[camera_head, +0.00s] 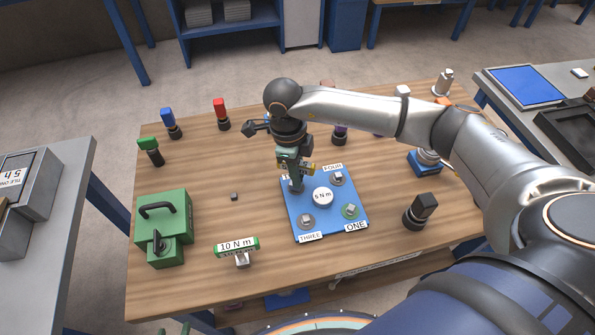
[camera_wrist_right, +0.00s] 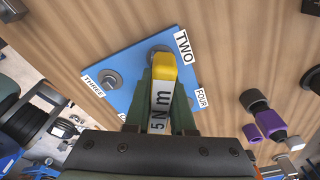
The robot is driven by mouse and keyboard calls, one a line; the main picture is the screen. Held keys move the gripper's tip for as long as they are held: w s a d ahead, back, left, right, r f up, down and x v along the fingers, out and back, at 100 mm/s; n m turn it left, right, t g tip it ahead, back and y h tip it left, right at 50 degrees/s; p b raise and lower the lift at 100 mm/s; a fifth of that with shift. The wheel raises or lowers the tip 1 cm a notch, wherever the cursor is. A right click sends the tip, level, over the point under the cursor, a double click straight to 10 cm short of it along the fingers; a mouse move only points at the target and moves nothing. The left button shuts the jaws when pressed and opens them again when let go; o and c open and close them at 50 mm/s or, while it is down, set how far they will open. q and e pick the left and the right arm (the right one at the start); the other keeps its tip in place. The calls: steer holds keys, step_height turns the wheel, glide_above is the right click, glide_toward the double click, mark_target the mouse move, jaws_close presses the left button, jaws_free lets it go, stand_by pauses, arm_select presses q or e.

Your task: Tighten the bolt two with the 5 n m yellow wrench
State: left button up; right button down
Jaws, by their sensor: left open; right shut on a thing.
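My right gripper (camera_head: 296,178) points down over the far left corner of the blue plate (camera_head: 289,219). It is shut on the yellow wrench marked 5 N m, whose yellow end and white label (camera_wrist_right: 163,92) show between the green fingers in the right wrist view. The wrench's yellow end is by the bolt at the TWO label (camera_wrist_right: 184,47). Bolt two (camera_wrist_right: 154,50) is partly hidden behind it, so I cannot tell whether they are fully engaged. Small green tips of my left gripper (camera_head: 173,329) show at the bottom edge of the head view; it is open and empty.
Bolts three (camera_head: 306,220), one (camera_head: 350,211) and four (camera_head: 338,178) stand on the plate. A 10 N m wrench (camera_head: 237,246) stands in front. A green case (camera_head: 163,225) is at left. Several coloured tools line the table's back.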

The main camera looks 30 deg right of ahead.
steer(key=m+p, duration=0.1)
steer(key=m, duration=0.2)
steer(key=shift+s+a+m, duration=0.1)
steer(key=shift+m, duration=0.3)
steer(key=shift+m+y, duration=0.3)
steer(key=shift+m, duration=0.6)
steer(key=m+p, duration=0.1)
steer(key=m, duration=0.2)
steer(key=shift+a+f+m+y+p, duration=0.1)
steer(key=shift+m+y+p, duration=0.35)
steer(key=shift+m, duration=0.95)
